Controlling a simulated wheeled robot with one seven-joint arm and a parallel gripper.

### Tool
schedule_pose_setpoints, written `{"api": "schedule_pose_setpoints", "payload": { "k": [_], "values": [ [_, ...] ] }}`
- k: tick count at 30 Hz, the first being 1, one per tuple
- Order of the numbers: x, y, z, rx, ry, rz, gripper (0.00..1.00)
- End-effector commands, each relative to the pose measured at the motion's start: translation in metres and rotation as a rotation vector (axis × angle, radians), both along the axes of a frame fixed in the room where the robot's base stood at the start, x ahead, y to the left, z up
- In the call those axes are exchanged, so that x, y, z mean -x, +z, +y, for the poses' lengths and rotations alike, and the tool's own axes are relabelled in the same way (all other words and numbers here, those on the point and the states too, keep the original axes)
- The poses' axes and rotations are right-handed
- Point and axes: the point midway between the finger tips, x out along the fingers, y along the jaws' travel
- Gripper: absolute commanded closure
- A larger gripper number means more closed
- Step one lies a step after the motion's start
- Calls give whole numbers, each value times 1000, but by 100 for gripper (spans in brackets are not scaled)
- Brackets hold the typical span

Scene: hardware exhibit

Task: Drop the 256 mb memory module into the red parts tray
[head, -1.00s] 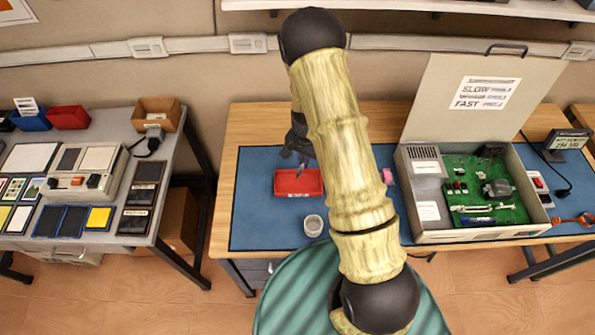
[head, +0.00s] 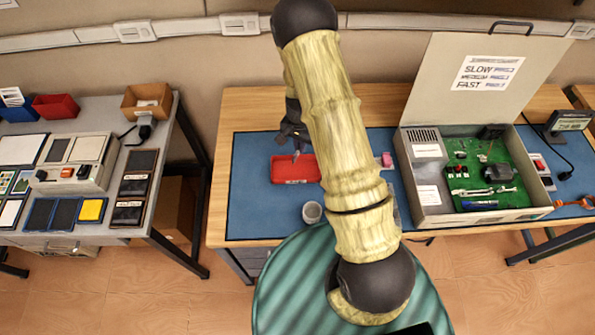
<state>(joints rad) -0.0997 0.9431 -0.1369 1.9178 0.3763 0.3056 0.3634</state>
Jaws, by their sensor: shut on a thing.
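The red parts tray (head: 295,180) lies on the blue mat, left of my arm. My gripper (head: 296,152) points down over the tray's far edge, partly hidden behind my arm. It is shut on a small thin piece, which fits the memory module, but the piece is too small and dark to read its label. I cannot tell how high it is above the tray. The tray's visible floor looks empty.
A grey cup (head: 312,212) stands in front of the tray. A pink item (head: 387,160) lies right of my arm. An open computer case (head: 425,200) with a green board stands on the right. The blue mat (head: 247,190) is clear left of the tray.

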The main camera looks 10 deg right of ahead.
Motion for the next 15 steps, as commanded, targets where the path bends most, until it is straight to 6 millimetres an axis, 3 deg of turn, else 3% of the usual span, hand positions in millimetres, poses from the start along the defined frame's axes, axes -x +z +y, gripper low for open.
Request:
{"api": "schedule_pose_setpoints", "payload": {
  "k": [1,6,15],
  "values": [
    [0,-11,0,0,-1,1,100],
    [0,-25,2,-1,3,1,100],
    [0,-28,4,0,7,0,100]
  ]
}}
